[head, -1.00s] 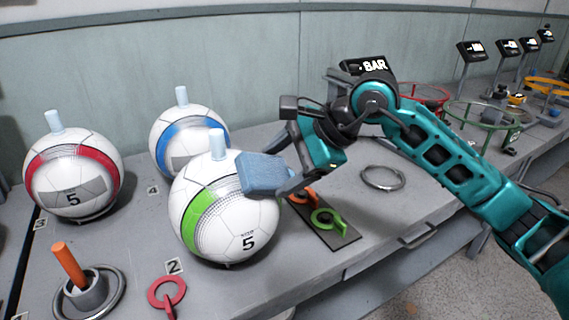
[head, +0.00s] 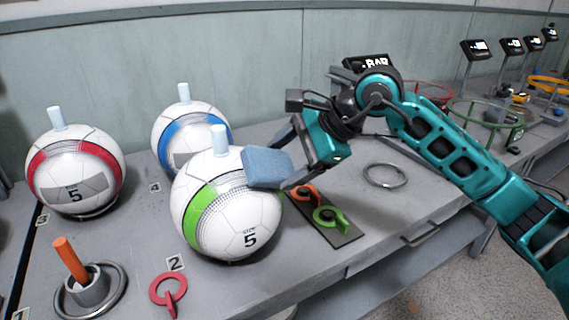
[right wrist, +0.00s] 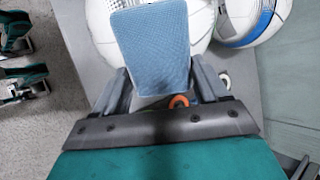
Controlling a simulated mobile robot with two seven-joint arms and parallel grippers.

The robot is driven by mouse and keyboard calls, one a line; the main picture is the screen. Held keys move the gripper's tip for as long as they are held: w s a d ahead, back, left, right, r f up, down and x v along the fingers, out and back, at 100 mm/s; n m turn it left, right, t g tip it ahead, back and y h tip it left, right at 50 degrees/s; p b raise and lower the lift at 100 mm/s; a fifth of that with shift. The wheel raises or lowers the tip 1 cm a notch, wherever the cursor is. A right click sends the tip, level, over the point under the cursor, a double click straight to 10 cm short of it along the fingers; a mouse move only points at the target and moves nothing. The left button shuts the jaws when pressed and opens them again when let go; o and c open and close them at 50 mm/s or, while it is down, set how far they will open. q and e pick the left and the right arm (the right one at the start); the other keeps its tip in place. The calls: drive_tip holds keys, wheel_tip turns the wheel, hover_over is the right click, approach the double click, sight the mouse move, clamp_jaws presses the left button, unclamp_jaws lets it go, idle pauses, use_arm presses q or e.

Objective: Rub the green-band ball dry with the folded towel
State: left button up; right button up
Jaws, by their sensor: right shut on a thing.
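The green-band ball (head: 232,216) sits on the grey bench in the head view, with a pale blue plug upright in its top. My right gripper (head: 284,172) is shut on the folded blue towel (head: 266,166). The towel lies against the upper right side of the ball in the head view. In the right wrist view the towel (right wrist: 153,48) sticks out from between the fingers and covers part of a white ball (right wrist: 102,25). Whether the ball is wet cannot be told. My left gripper is not in view.
A red-band ball (head: 75,172) and a blue-band ball (head: 188,132) stand left of and behind the green-band ball. A dark strip with orange and green ring tools (head: 328,218), a steel ring (head: 385,175), a red ring tool (head: 168,290) and an orange-handled tool (head: 70,260) lie around it.

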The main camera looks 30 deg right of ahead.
drive_tip(key=shift+s+a, duration=1)
drive_tip(key=shift+a, duration=0.1)
drive_tip(key=shift+d+r, duration=0.1)
drive_tip(key=shift+v, duration=2.9)
drive_tip(key=shift+s, duration=0.1)
